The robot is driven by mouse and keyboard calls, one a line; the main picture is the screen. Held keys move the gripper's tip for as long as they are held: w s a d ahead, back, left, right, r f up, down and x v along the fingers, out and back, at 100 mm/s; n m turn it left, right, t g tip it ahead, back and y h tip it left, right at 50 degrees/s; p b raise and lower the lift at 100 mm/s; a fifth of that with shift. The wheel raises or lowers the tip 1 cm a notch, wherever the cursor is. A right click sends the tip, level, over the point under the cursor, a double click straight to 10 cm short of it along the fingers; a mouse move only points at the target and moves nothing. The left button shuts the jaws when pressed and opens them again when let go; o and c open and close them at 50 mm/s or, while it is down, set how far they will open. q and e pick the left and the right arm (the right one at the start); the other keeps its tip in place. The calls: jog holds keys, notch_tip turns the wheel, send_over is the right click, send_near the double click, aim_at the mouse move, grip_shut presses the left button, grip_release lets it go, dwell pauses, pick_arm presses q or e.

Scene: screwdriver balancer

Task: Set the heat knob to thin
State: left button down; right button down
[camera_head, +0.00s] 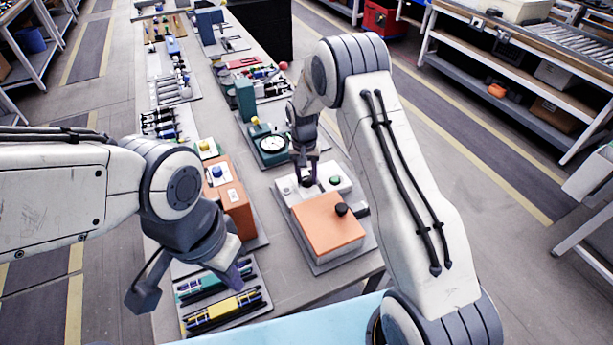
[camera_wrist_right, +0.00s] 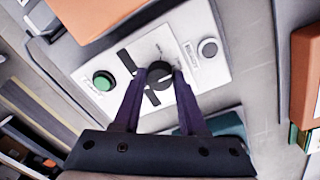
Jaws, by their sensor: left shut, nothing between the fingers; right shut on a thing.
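The black heat knob (camera_wrist_right: 160,75) sits on a white control panel (camera_wrist_right: 120,62) between a green button (camera_wrist_right: 103,81) and a grey button (camera_wrist_right: 208,48). Small labels near the knob are too blurred to read, so its setting cannot be told. My right gripper (camera_wrist_right: 165,80) is shut on the knob, one purple finger on each side; in the head view it (camera_head: 308,178) reaches down to the panel. The panel is the rear part of an orange-topped machine (camera_head: 327,222). My left gripper (camera_head: 240,270) is shut and empty, above the pen tray.
A tray (camera_head: 224,302) with yellow and teal tools lies at the front left. An orange box (camera_head: 236,205) stands left of the machine. A teal device with a dial (camera_head: 271,144) stands behind it.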

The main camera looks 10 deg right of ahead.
aim_at(305, 178)
jog(key=shift+r, duration=0.1)
jog(key=shift+c, duration=2.3)
grip_release()
notch_tip(305, 178, up, 10)
jog(key=b, duration=0.1)
jog(key=shift+a+r+b, duration=0.2)
jog(key=shift+b, duration=0.2)
jog(key=shift+w, duration=0.1)
